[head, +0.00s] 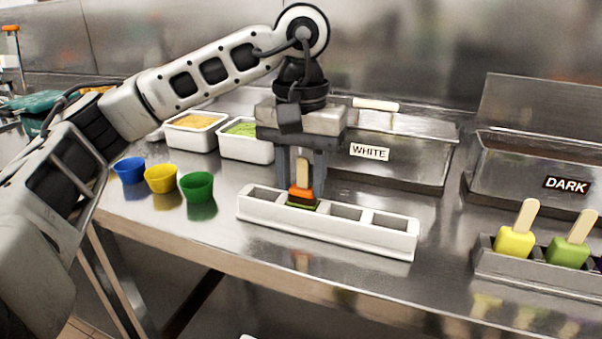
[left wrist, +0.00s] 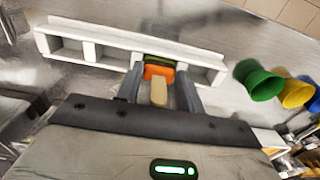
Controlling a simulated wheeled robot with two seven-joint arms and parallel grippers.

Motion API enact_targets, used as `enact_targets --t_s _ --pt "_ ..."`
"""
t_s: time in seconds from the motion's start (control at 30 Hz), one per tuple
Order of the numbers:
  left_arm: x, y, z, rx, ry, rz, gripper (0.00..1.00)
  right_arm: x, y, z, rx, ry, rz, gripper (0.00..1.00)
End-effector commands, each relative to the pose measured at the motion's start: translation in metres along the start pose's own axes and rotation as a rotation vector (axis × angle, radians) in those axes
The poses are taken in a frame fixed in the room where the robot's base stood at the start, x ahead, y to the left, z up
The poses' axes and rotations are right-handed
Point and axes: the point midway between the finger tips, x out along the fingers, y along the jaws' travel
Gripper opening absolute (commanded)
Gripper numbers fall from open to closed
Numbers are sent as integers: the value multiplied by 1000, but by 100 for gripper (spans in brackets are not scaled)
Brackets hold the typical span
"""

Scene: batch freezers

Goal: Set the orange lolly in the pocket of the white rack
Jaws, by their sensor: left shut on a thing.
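The white rack (head: 325,235) lies on the steel counter with several square pockets in a row; it also shows in the left wrist view (left wrist: 110,38). My left gripper (head: 304,180) is above the second pocket from the left, pointing down, shut on the orange lolly (head: 301,194). The lolly is upright, its pale wooden stick up between the fingers. In the left wrist view the orange lolly (left wrist: 159,71) is between the fingertips. A green and dark band shows just below the orange at the pocket; I cannot tell how deep the lolly sits. My right gripper is not in view.
Blue (head: 130,170), yellow (head: 161,178) and green (head: 197,187) cups stand left of the rack. A steel bin labelled WHITE (head: 400,170) is behind, another labelled DARK (head: 525,175) at right. A grey rack (head: 540,270) holds yellow and green lollies. The counter's front edge is close.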

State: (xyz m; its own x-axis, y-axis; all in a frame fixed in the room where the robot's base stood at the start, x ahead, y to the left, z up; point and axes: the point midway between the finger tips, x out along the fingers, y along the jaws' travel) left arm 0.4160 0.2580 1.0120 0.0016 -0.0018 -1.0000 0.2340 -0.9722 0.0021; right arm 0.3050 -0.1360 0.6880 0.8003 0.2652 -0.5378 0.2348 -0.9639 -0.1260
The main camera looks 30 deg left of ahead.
Motion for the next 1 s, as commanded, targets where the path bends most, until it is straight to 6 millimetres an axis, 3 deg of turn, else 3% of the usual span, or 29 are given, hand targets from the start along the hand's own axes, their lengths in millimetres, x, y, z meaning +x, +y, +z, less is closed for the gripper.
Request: enact_targets --t_s 0.2,0.23,0.3,0.33,0.73,0.83,1.0 --pt "0 0 0 0 0 0 17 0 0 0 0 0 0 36" --pt "0 0 0 0 0 0 40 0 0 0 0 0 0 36" --pt "0 0 0 0 0 0 60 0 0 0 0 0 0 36" --pt "0 0 0 0 0 0 63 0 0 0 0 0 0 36" --pt "0 0 0 0 -1 0 63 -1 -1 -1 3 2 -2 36" --pt "0 0 0 0 0 0 63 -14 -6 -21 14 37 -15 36" --pt "-50 0 0 0 5 2 63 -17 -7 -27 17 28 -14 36"
